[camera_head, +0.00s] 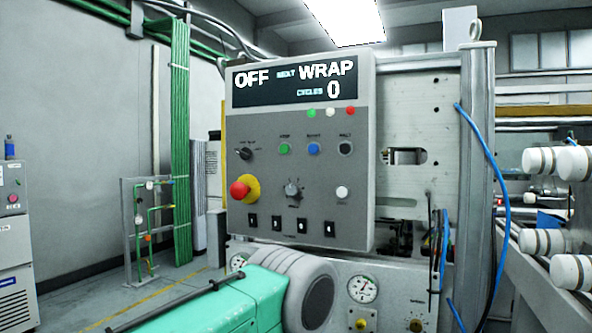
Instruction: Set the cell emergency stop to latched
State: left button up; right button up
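The emergency stop is a red mushroom button (239,190) on a yellow collar (254,186), low on the left side of the grey control panel (330,165). The red head stands out from the collar toward the left of the picture. I cannot tell from its look alone whether it is latched. The panel display (293,82) reads OFF, NEXT WRAP, CYCLES 0. Neither of my grippers is in view, and nothing touches the button.
The panel also has a black selector (243,153), a grey knob (292,192), several push buttons and small black switches. A teal-green body (215,300) with a grey round end (310,290) fills the space below the panel. White rolls (572,270) stick out at right.

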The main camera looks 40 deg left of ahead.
aim_at(239, 191)
jog(key=u, duration=1.5)
